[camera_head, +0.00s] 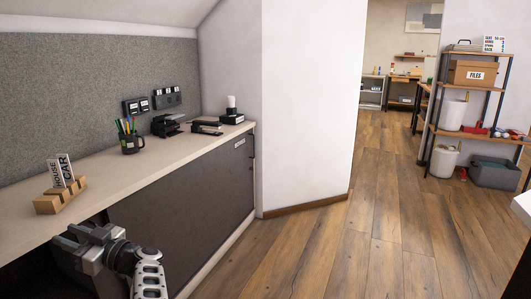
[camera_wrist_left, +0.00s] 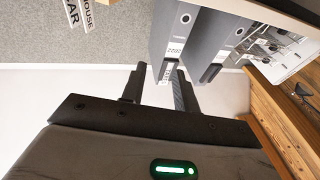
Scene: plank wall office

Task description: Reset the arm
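My left gripper (camera_head: 76,240) is at the lower left in the head view, close to the front edge of the counter (camera_head: 165,165). Its arm comes up from the bottom edge. In the left wrist view its two dark fingers (camera_wrist_left: 158,88) stand apart, with nothing visibly held between them. Grey binders (camera_wrist_left: 170,32) show beyond the fingertips, one with a "2022" label. I cannot tell how far off they are. My right gripper is in neither view.
On the counter are a wooden stand (camera_head: 61,196) with HOUSE and CAR tags, a pen cup (camera_head: 130,137) and a black desk device (camera_head: 166,126). A shelf (camera_head: 468,133) stands far right. The wooden floor (camera_head: 330,245) is clear.

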